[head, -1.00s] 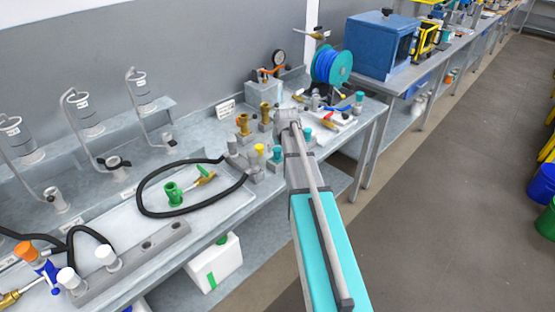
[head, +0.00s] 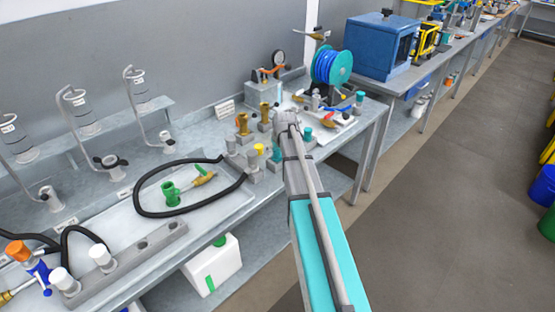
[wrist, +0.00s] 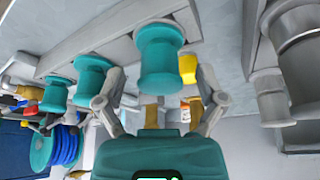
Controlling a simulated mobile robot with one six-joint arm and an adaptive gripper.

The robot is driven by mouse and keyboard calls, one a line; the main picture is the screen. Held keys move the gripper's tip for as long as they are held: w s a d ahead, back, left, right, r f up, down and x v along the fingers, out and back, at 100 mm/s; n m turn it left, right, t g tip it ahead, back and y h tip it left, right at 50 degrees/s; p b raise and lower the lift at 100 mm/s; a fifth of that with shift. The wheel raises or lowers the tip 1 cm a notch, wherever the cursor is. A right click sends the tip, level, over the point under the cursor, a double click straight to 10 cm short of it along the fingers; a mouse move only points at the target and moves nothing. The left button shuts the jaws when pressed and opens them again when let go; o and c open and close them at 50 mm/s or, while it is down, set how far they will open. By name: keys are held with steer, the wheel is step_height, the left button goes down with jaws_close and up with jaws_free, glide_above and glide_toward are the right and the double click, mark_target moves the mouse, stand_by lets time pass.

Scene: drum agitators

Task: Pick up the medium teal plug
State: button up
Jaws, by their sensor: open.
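In the wrist view a teal spool-shaped plug (wrist: 160,58) stands at top centre, between and just beyond the two fingers of my gripper (wrist: 160,82). The fingers are open and I see no clear contact with it. A second teal plug (wrist: 92,75) is left of it, partly behind the left finger, and a third (wrist: 55,95) is farther left. I cannot tell for sure which is the medium one. In the head view teal plugs show beside my arm (head: 277,152) and on its right (head: 308,134); my arm hides the fingers.
A yellow plug (wrist: 188,68) stands close behind the central teal plug. Grey metal fittings (wrist: 300,55) are at the right of the wrist view. A blue hose reel (head: 331,66), brass fittings (head: 242,122) and a black hose loop (head: 142,200) crowd the bench around my arm.

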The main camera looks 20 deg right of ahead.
steer(key=shift+b+x, duration=0.6)
steer(key=shift+x, duration=0.3)
steer(key=c, duration=1.2)
steer(key=shift+r, duration=0.25)
step_height(320, 180, up, 2)
steer(key=p, duration=0.2)
steer(key=shift+p, duration=0.35)
steer(key=s+d+r+p, duration=0.4)
steer(key=s+r+p, duration=0.6)
steer(key=s, duration=0.3)
steer(key=shift+s+r, duration=0.25)
steer(key=shift+r, duration=0.05)
